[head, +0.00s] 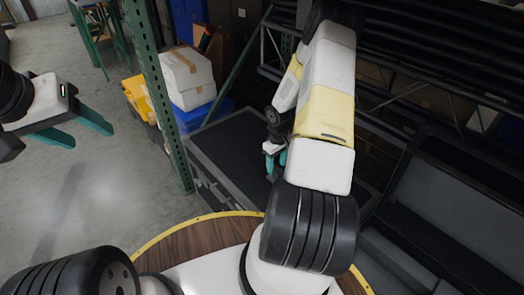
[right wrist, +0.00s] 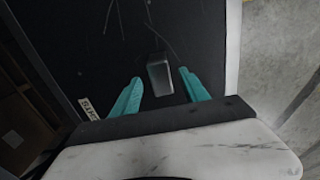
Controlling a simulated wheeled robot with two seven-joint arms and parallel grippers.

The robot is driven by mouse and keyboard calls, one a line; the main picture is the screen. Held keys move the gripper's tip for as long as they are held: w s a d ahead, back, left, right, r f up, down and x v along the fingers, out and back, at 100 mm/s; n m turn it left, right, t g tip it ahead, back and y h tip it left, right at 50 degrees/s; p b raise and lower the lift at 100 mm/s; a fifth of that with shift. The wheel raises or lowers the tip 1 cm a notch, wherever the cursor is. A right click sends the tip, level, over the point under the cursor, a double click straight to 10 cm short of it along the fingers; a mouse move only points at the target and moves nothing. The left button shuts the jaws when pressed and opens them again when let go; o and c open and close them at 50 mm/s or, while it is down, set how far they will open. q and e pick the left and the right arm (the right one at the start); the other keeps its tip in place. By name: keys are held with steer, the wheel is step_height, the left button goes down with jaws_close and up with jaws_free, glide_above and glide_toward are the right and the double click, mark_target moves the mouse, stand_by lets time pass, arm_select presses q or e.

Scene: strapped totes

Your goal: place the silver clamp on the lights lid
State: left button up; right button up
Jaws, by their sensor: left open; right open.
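The silver clamp (right wrist: 159,76), a small grey block, shows in the right wrist view against a black lid (right wrist: 95,45). A white label (right wrist: 90,106) with partly readable letters, seemingly ending in "TS", lies at the lid's left edge. My right gripper (right wrist: 161,80) is open, its teal fingers on either side of the clamp in the picture; I see no contact. In the head view my right gripper (head: 275,160) is over a dark tote top (head: 225,150), partly hidden by my arm; the clamp cannot be made out there. My left gripper (head: 85,130) is open and empty over the floor.
A green rack post (head: 160,90) stands left of the dark tote top. White boxes (head: 188,75) and a blue bin (head: 200,115) are behind it. An open dark case (head: 450,200) is at the right. Bare floor (head: 90,185) lies at the left.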

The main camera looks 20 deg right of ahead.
step_height(320, 180, up, 9)
steer(key=shift+f, duration=0.15)
stand_by(0.4)
